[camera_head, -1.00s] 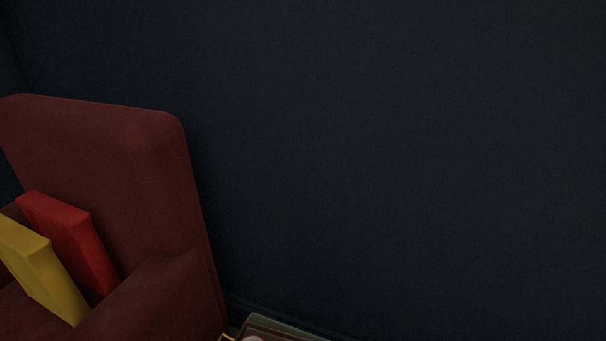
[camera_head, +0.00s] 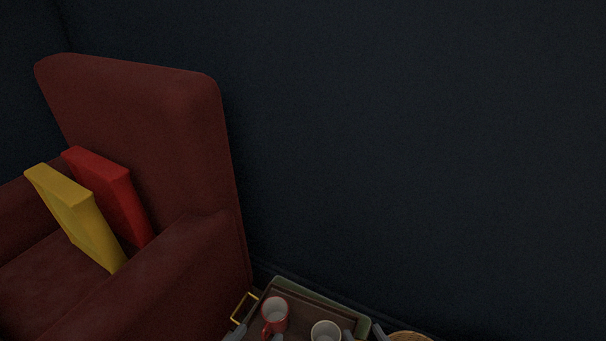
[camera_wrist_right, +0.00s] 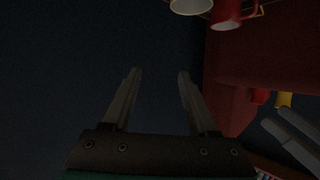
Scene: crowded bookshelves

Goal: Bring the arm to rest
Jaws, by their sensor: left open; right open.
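My left gripper (camera_head: 256,336) shows only its fingertips at the bottom edge of the head view, in front of the red mug (camera_head: 275,314). My right gripper (camera_head: 364,334) also shows only fingertips there, just right of a white mug (camera_head: 325,332). In the right wrist view the right gripper (camera_wrist_right: 159,73) has its fingers spread with nothing between them. My left gripper's fingers (camera_wrist_right: 292,135) show at that view's lower right. Both grippers are open. The rest of both arms is out of the head view.
The mugs stand on a tray (camera_head: 324,297) with a gold handle (camera_head: 243,307). A round wooden thing (camera_head: 408,336) shows right of the tray. A dark wall (camera_head: 430,150) fills the back.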

